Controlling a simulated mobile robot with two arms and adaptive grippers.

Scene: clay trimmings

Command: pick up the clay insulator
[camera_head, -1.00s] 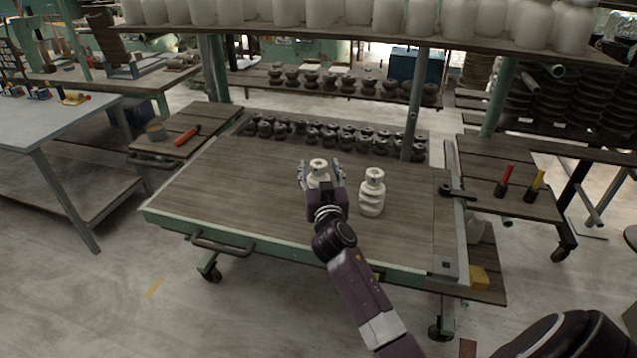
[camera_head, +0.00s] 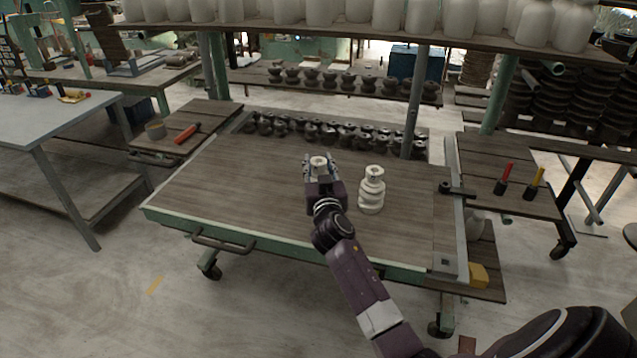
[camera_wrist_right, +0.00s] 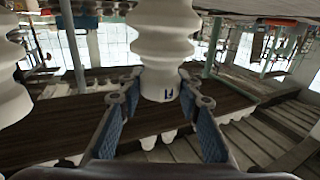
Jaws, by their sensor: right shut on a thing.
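A cream-white ribbed clay insulator (camera_head: 318,161) is between the fingers of my right gripper (camera_head: 320,170), over the middle of the wooden table top. The fingers are shut on it, and the hand hides its lower part in the head view. In the right wrist view the held insulator (camera_wrist_right: 165,45) is upright, with a small blue mark near its lower end, between the blue-padded fingers (camera_wrist_right: 165,105). A second similar insulator (camera_head: 372,190) stands upright on the table just to the right. It also shows at the left edge of the wrist view (camera_wrist_right: 14,75). My left gripper is not in view.
The wheeled table (camera_head: 230,180) is mostly bare on its left. Dark insulators (camera_head: 330,130) stand in rows behind it. White pieces (camera_head: 350,12) line a shelf above. A clamp bar (camera_head: 452,230) runs along the table's right side. A red-handled tool (camera_head: 187,134) lies on the left side board.

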